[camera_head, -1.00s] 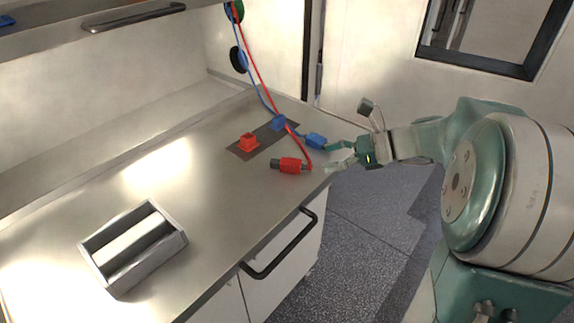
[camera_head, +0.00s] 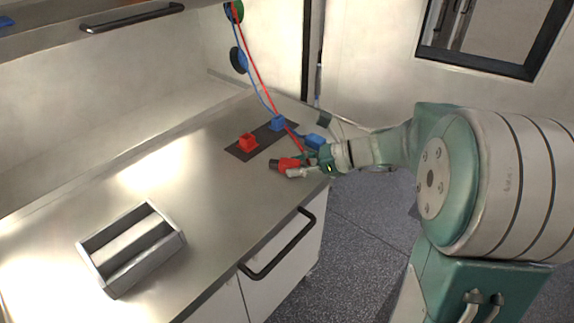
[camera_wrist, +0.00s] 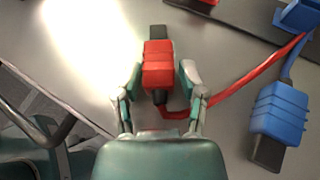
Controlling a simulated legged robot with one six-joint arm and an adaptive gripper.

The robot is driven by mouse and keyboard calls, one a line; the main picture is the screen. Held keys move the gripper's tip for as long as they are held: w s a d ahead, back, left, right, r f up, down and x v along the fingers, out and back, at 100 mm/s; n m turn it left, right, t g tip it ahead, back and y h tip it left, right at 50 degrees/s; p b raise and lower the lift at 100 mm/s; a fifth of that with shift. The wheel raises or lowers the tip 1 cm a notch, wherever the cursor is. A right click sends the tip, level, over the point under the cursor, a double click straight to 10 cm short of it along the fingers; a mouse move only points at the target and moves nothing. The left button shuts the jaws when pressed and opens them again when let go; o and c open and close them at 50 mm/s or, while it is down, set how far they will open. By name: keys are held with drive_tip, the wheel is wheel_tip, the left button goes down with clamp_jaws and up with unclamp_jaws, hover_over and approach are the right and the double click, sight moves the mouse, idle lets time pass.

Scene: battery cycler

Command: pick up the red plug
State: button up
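The red plug (camera_head: 286,164) lies on the metal counter near its right edge, with a red cable running from it. In the wrist view the red plug (camera_wrist: 158,66) sits between the two fingers of my gripper (camera_wrist: 158,80). The fingers are spread on either side of it, with small gaps visible, so my gripper is open around the plug. In the head view my gripper (camera_head: 300,164) is at the plug and hides its right end.
A blue plug (camera_head: 316,142) lies close to my gripper and shows in the wrist view (camera_wrist: 277,118). A dark plate (camera_head: 262,140) holds a red socket (camera_head: 248,142) and a blue socket (camera_head: 278,123). A metal tray (camera_head: 172,245) stands front left. A drawer handle (camera_head: 278,258) is below the counter edge.

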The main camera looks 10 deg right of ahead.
sight(297, 162)
clamp_jaws()
drive_tip(key=shift+r, duration=0.1)
drive_tip(key=shift+r, duration=0.3)
wheel_tip(297, 162, up, 2)
drive_tip(key=shift+r, duration=0.2)
drive_tip(key=s+d+r, duration=0.3)
drive_tip(key=s+r, duration=0.6)
drive_tip(key=s, duration=0.4)
drive_tip(key=shift+s+d+r, duration=0.3)
drive_tip(key=shift+d+r, duration=0.05)
drive_tip(key=shift+r, duration=0.05)
